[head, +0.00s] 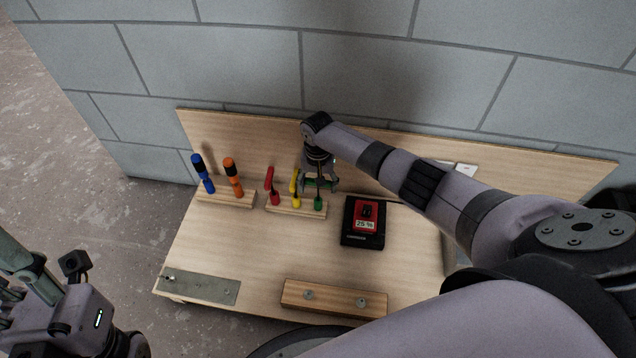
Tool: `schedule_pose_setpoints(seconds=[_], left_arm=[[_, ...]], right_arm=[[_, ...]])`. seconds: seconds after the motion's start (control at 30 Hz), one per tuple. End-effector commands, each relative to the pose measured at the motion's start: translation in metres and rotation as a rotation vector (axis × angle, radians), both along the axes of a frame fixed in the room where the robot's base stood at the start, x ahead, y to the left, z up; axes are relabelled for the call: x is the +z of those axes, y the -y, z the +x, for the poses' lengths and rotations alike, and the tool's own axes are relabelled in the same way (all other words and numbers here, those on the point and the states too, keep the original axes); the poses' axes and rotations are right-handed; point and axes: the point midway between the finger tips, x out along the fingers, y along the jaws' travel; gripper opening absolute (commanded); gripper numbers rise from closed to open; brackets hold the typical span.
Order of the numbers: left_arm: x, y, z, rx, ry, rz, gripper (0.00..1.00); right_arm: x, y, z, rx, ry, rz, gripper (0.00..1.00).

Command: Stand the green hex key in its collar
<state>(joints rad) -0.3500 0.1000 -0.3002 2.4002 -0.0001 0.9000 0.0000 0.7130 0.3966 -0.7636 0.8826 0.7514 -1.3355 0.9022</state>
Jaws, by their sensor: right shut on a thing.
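My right gripper (319,184) reaches down over the right end of a wooden batten (284,208) and is shut on the green hex key (321,183). Only a little green shows between the fingers. The green collar (318,204) sits on the batten directly below the fingers. I cannot tell whether the key's lower end is in the collar or above it. My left gripper (75,265) is at the lower left, off the bench, and its fingers are not clear.
A red hex key (269,178) and a yellow one (295,182) stand left of the gripper. Blue (202,173) and orange (233,175) tools stand further left. A black and red device (364,222) lies to the right.

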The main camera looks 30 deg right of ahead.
Motion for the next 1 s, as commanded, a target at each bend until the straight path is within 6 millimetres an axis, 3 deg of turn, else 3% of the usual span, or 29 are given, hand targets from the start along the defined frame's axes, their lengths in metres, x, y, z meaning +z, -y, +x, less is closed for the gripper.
schedule_pose_setpoints(seconds=[0.43, 0.47, 0.8, 1.0], left_arm=[[-0.0014, 0.0000, 0.0000, 0.000, 0.000, 0.000, 0.40], [-0.0014, 0.0000, 0.0000, 0.000, 0.000, 0.000, 0.40], [-0.0015, 0.0000, 0.0000, 0.000, 0.000, 0.000, 0.40], [-0.0015, 0.0000, 0.0001, 0.000, 0.000, 0.000, 0.40]], right_arm=[[-0.0049, -0.0004, 0.0000, 0.000, 0.000, 0.000, 0.37], [-0.0049, -0.0003, 0.0001, 0.000, 0.000, 0.000, 0.66], [-0.0049, -0.0001, 0.0001, 0.000, 0.000, 0.000, 0.88], [-0.0049, -0.0001, 0.0001, 0.000, 0.000, 0.000, 0.89]])
